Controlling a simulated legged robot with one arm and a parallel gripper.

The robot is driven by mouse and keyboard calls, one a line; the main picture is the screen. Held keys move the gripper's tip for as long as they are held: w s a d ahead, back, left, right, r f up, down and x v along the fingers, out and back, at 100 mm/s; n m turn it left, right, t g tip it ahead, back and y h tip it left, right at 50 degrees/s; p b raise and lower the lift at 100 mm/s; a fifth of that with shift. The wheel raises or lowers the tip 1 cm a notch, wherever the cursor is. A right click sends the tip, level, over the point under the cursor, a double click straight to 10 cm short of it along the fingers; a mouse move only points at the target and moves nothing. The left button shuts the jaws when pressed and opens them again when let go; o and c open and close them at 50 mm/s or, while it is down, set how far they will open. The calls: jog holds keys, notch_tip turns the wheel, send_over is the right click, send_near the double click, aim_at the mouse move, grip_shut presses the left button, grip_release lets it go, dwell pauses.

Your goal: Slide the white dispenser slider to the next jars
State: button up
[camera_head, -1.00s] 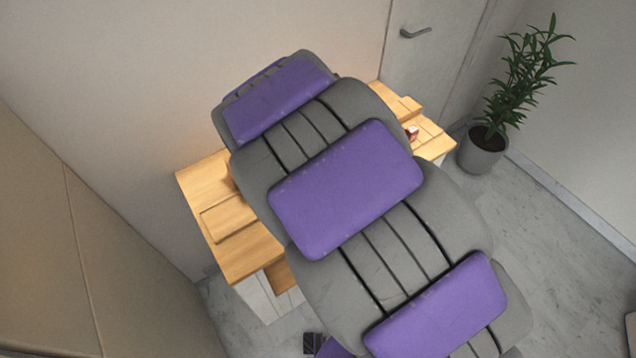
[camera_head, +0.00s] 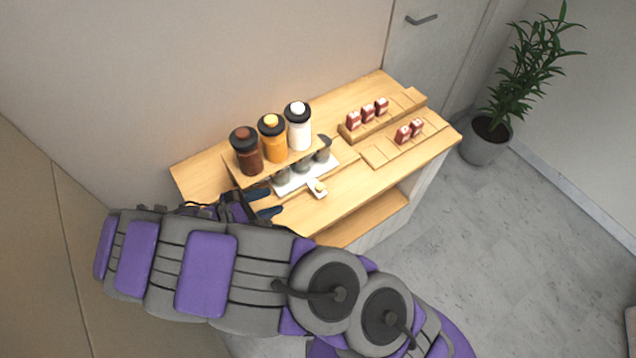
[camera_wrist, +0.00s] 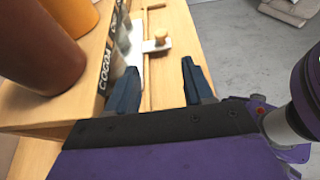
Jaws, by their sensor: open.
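The white slider (camera_head: 292,183) lies under the jar shelf, with grey cups on it and a tab with a small wooden knob (camera_head: 319,187) at its front. The knob also shows in the wrist view (camera_wrist: 160,37), beyond my fingertips. A brown jar (camera_head: 246,156), an orange jar (camera_head: 273,142) and a white jar (camera_head: 299,130) stand in a row on the shelf above. My gripper (camera_head: 273,203) is open and empty, left of the knob and apart from it. In the wrist view my gripper (camera_wrist: 158,72) has its dark blue fingers spread; the shelf edge reads "COCOA".
A wooden rack (camera_head: 408,108) with small red-and-white packets stands at the back right; more packets lie on a low tray (camera_head: 378,155). The counter's front strip (camera_head: 345,204) is clear near the knob. A potted plant (camera_head: 487,138) stands right of the cart.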

aim_at(318, 186)
jog(key=b+x, duration=0.4)
jog(key=x, duration=1.3)
jog(key=shift+w+d, duration=0.1)
jog(key=shift+d, duration=0.05)
jog(key=shift+c, duration=0.5)
grip_shut()
